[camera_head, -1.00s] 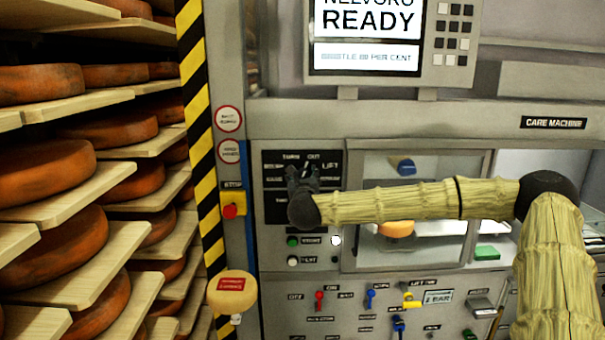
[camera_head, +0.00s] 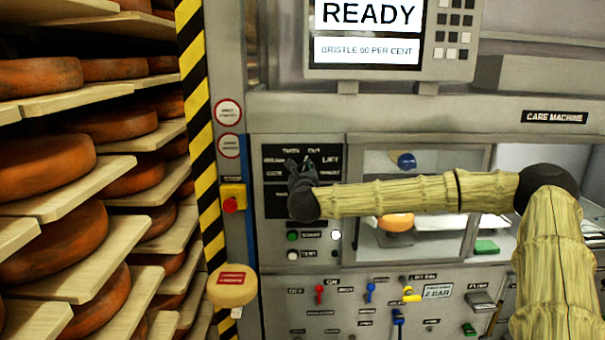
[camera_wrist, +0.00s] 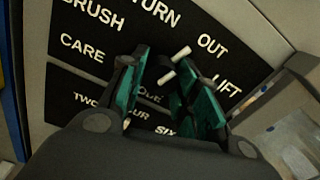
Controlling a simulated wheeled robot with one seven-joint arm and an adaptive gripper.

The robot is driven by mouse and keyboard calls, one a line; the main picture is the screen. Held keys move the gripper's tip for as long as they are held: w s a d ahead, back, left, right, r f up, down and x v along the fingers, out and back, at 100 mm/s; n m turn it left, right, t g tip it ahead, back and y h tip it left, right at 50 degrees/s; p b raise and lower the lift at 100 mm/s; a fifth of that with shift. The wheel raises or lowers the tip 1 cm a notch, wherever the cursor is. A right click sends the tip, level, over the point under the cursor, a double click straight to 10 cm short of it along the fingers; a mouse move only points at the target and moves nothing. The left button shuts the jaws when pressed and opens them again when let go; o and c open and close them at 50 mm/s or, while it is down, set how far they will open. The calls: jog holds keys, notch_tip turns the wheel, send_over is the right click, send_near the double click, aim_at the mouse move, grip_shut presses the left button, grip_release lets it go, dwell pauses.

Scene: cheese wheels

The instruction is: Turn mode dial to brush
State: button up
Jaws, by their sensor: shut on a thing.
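The mode dial is on a black panel (camera_head: 275,208) at the left of the care machine. My gripper (camera_head: 302,172) is at this panel in the head view and hides most of the dial. In the wrist view, the teal-padded fingers of my gripper (camera_wrist: 163,85) are closed around the dial. Two short white marks (camera_wrist: 182,54) show by the fingertips, below and between the words TURN and OUT. The label BRUSH (camera_wrist: 93,17) is at upper left, CARE (camera_wrist: 82,48) below it, and LIFT (camera_wrist: 228,87) at right. I cannot tell exactly where the dial points.
A screen (camera_head: 366,35) above reads READY and BRISTLE 60 PER CENT. A red stop button (camera_head: 230,205) is left of the dial panel. Several small switches (camera_head: 370,292) line the lower panel. Shelves with cheese wheels (camera_head: 45,165) fill the left.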

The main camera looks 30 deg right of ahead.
jog(key=n+b, duration=0.5)
jog(key=n, duration=0.3)
jog(key=n+b, duration=0.1)
jog(key=n, duration=0.3)
jog(key=shift+n, duration=2.6)
